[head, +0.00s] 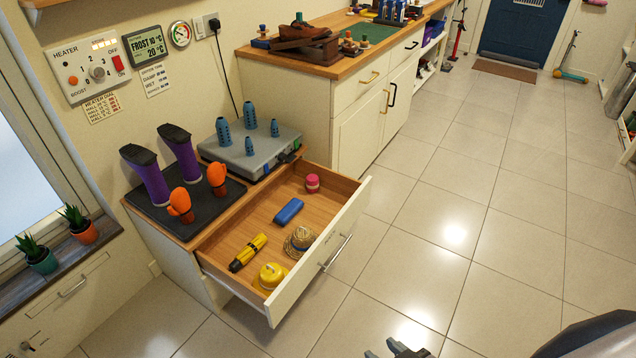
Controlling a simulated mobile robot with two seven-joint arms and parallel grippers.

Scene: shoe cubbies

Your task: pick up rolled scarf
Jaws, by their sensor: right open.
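An open drawer (334,232) holds several small items. A short pink-red roll (312,183) stands at its back right corner and looks most like the rolled scarf, though it is too small to be certain. A blue oblong item (288,211) lies near the drawer's middle. My right gripper (398,350) shows only in part at the bottom edge, open, over the floor in front of the drawer and well apart from the roll. My left gripper is not in view.
The drawer also holds a yellow-and-black cylinder (248,252), a straw hat (299,242) and a yellow hat (270,277). Purple boots (149,177) and orange gloves (180,205) stand on a black mat beside a grey drying unit (250,150). The tiled floor (440,220) at right is clear.

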